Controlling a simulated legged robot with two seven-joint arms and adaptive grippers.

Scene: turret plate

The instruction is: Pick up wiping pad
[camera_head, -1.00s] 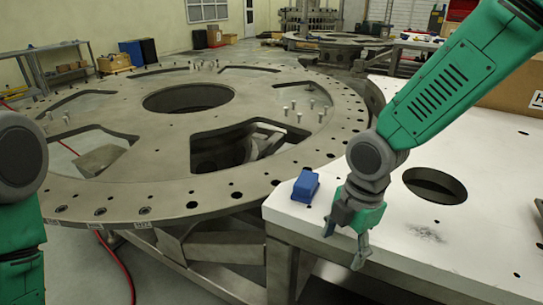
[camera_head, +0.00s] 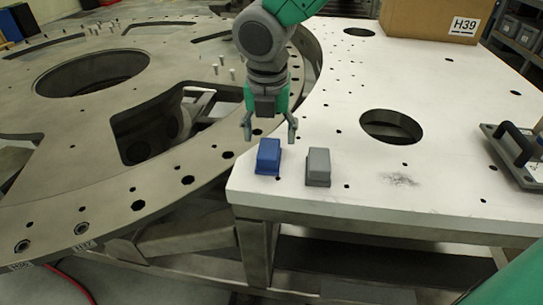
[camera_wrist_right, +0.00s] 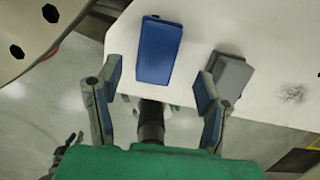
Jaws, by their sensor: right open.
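A blue block-shaped pad (camera_head: 268,156) lies on the white table near its front left corner. A similar grey block (camera_head: 318,166) lies just right of it; I cannot tell from the frames which one the task means. My right gripper (camera_head: 269,132) is open and empty above and behind the blue pad, fingers pointing down. In the right wrist view, the blue pad (camera_wrist_right: 160,50) appears between and just beyond the spread fingers. The grey block (camera_wrist_right: 232,76) there is partly hidden by the right finger. My left gripper is out of view.
The white table (camera_head: 350,110) has a large round hole (camera_head: 391,126). A cardboard box (camera_head: 430,18) stands at the back, and a handled plate (camera_head: 515,153) lies at the right. The large metal turret plate (camera_head: 60,150) is close on the left.

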